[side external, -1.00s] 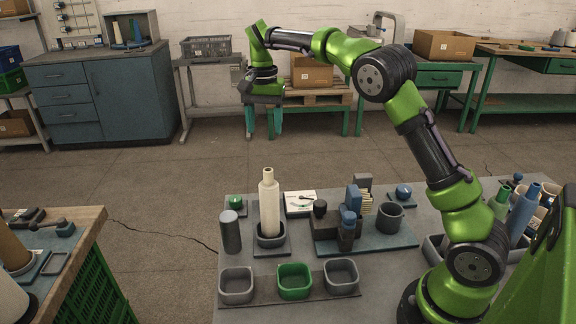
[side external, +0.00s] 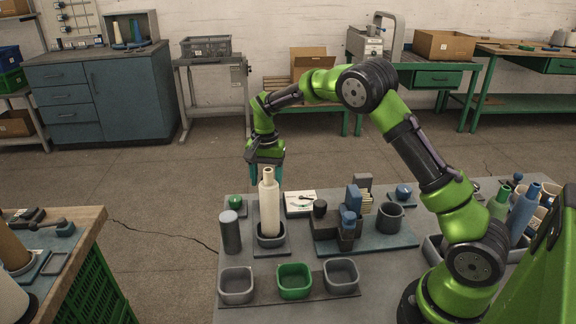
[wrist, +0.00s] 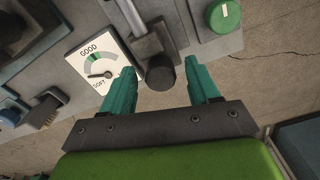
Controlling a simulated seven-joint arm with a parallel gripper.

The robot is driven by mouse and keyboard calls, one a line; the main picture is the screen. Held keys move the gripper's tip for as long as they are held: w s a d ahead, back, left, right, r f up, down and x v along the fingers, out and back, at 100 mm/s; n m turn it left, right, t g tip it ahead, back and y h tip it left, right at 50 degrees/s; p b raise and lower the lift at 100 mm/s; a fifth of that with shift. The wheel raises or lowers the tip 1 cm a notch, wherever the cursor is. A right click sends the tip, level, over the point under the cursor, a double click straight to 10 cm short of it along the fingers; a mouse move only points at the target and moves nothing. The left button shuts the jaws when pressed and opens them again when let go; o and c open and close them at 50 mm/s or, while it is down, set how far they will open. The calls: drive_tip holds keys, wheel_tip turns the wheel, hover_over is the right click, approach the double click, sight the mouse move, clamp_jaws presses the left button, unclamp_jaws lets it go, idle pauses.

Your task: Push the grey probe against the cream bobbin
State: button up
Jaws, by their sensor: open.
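The cream bobbin (side external: 269,205) stands upright in a dark grey cup on a small plate in the side view. It is outside the wrist view. A grey bar with a dark round end, which seems to be the grey probe (wrist: 160,74), shows in the wrist view between the dial card and the green button. In the side view it is hidden behind the bobbin, and whether it touches the bobbin cannot be seen. My gripper (side external: 267,178) is open and empty behind the bobbin, fingers down. In the wrist view the fingers (wrist: 170,82) appear either side of the dark end.
The dial card (side external: 300,202) is right of the bobbin, its needle towards SOFT in the wrist view. The green button (side external: 235,201) and a dark cylinder (side external: 230,232) are at the left. Three trays, the middle one green (side external: 294,281), sit in front. A block fixture (side external: 347,231) stands right.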

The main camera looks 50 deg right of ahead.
drive_tip(key=shift+c, duration=0.2)
clamp_jaws()
drive_tip(key=shift+s+a, duration=1.1)
drive_tip(key=shift+a, duration=0.3)
drive_tip(key=shift+c, duration=0.4)
unclamp_jaws()
drive_tip(key=shift+o, duration=0.6)
drive_tip(key=shift+d, duration=0.15)
wheel_tip(320, 180, up, 17)
